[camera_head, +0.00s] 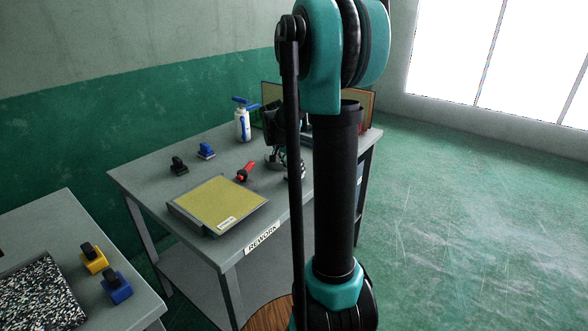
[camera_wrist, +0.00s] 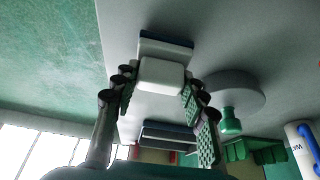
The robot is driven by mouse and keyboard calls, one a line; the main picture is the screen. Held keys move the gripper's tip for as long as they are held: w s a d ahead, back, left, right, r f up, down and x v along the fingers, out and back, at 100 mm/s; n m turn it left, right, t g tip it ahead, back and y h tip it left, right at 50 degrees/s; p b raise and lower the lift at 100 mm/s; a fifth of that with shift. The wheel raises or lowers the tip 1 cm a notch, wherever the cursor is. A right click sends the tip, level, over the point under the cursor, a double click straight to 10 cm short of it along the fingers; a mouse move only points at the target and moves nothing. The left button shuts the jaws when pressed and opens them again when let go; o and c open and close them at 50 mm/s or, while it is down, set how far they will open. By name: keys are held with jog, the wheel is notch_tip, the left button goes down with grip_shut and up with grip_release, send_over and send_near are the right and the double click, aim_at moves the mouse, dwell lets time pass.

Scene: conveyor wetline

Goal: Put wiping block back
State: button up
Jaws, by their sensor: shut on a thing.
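In the wrist view, my gripper (camera_wrist: 157,90) is shut on a white block (camera_wrist: 160,77), which I take to be the wiping block. A grey part with a dark blue edge (camera_wrist: 165,46) adjoins it; I cannot tell whether it belongs to the block. In the head view, my gripper (camera_head: 284,165) is low over the right half of the rework table (camera_head: 150,180). My arm hides part of this area and the block cannot be made out there. Whether the block touches the tabletop is unclear.
A yellow panel (camera_head: 218,203), a red-handled tool (camera_head: 244,172), a black-handled item (camera_head: 180,165), a blue one (camera_head: 206,151) and a white-blue bottle (camera_head: 242,123) are on the table. The wrist view shows a grey disc with a green knob (camera_wrist: 232,119) beside my fingers and a grey-blue piece (camera_wrist: 168,135).

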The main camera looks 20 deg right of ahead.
jog(key=shift+f, duration=0.2)
jog(key=shift+f, duration=0.15)
jog(key=o, duration=1.1)
jog(key=v, duration=1.2)
